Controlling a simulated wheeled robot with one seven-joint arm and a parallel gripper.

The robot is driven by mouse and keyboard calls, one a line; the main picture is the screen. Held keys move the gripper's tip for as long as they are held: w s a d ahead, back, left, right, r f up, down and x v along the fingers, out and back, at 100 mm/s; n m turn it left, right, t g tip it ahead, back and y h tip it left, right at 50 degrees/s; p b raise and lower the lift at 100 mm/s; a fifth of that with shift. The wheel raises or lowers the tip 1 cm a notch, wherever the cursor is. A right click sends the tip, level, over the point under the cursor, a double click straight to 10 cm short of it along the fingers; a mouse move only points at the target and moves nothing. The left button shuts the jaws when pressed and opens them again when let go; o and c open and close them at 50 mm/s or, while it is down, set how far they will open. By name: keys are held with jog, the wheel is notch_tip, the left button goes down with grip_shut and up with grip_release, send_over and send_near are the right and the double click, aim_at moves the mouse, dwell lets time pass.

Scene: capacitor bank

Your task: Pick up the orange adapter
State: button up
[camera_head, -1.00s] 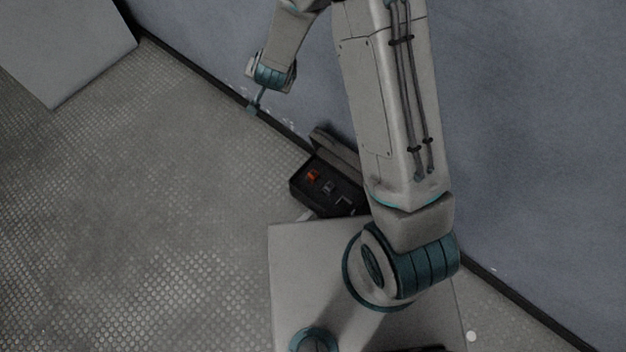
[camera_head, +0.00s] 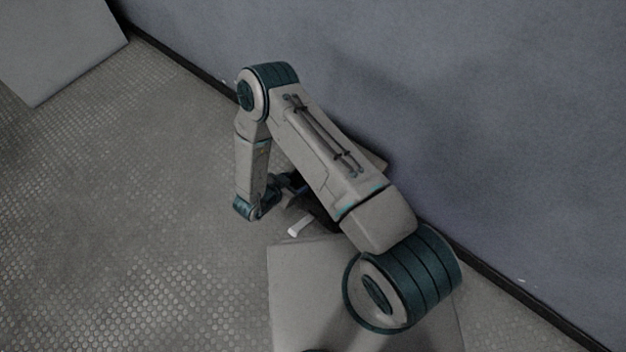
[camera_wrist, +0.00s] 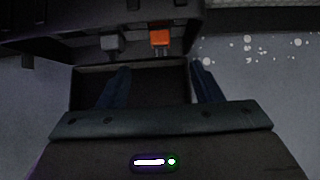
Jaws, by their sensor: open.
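The orange adapter (camera_wrist: 160,38) shows in the wrist view at the top centre, seated in a dark case (camera_wrist: 72,84) beside a grey adapter (camera_wrist: 110,42). My gripper (camera_wrist: 162,68) is open, its two dark fingers pointing toward the case with the orange adapter beyond them and nothing held between them. In the head view my arm covers most of the case, and the orange adapter is hidden there. My gripper (camera_head: 285,183) is largely hidden behind my forearm in that view.
A wall (camera_head: 480,110) runs close behind the case. A small white piece (camera_head: 300,226) lies on the floor near the case. A pale panel (camera_head: 65,45) is at the top left. The textured floor (camera_head: 130,230) on the left is clear.

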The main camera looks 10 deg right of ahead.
jog(key=b+x, duration=0.2)
jog(key=x, duration=0.5)
jog(key=shift+w+d+f+b, duration=0.15)
jog(key=shift+w+d+b, duration=0.05)
jog(key=shift+b, duration=0.1)
jog(key=b+x, duration=0.3)
jog(key=shift+w+d+f, duration=0.15)
jog(key=shift+f, duration=0.25)
jog(key=shift+w+d+f, duration=0.25)
jog(key=shift+w+d, duration=0.15)
jog(key=shift+w, duration=0.05)
jog(key=shift+c, duration=0.3)
jog(key=c, duration=1.1)
jog(key=shift+o, duration=0.2)
jog(key=shift+r, duration=0.1)
